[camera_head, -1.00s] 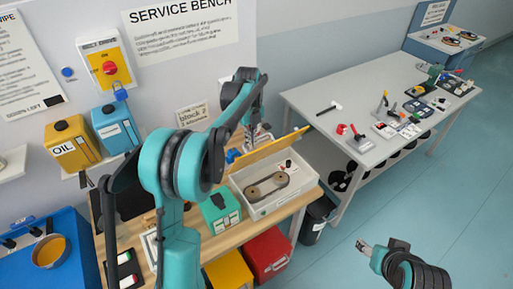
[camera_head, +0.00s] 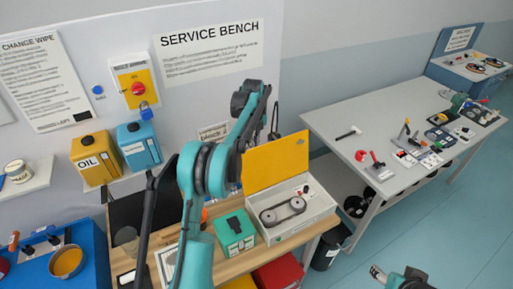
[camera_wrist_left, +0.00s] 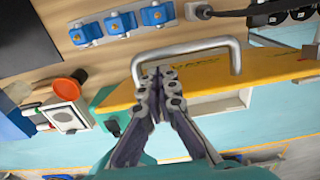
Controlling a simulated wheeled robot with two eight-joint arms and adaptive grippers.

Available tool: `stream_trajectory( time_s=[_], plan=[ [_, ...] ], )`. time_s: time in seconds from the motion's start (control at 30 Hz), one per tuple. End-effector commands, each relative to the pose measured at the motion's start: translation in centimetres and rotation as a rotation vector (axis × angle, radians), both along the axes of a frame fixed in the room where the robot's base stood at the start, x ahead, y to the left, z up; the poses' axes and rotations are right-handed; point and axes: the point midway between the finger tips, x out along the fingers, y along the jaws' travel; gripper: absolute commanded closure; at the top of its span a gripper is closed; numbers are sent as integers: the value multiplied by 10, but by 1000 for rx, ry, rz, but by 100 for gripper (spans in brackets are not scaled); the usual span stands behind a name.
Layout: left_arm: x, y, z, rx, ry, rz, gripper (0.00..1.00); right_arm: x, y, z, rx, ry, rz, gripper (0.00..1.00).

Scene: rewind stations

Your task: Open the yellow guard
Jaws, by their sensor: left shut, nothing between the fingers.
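The yellow guard (camera_head: 276,163) stands raised, close to upright, at the back edge of a pale box (camera_head: 310,219). A belt on two pulleys (camera_head: 283,211) shows inside the open box. In the left wrist view the guard (camera_wrist_left: 205,78) carries a grey bar handle (camera_wrist_left: 190,47). My left gripper (camera_wrist_left: 158,76) is shut and empty, its fingertips beside the left end of the handle; whether they touch is unclear. In the head view its fingers are hidden and my arm reaches behind the guard. My right gripper (camera_head: 377,272) is low at the bottom edge, away from the box.
A teal box (camera_head: 235,232) stands left of the pale box on the wooden bench. Blue clips (camera_wrist_left: 120,23) line the bench near the handle. A dark bin (camera_head: 328,249) stands on the floor at right. A long grey table (camera_head: 385,115) holds tools.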

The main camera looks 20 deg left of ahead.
Motion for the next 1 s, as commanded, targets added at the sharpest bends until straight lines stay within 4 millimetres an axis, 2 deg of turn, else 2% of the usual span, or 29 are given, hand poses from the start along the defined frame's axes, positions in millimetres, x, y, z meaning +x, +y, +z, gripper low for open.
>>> stream_trajectory(
  time_s=[0.57,0.73,1.0],
  plan=[
    [1,2,2,0,0,0,100,0,0,0,0,0,0,43],
    [1,2,24,0,0,0,100,0,0,0,0,0,0,43],
    [3,3,84,0,0,0,100,0,0,0,0,0,0,43]
  ],
)
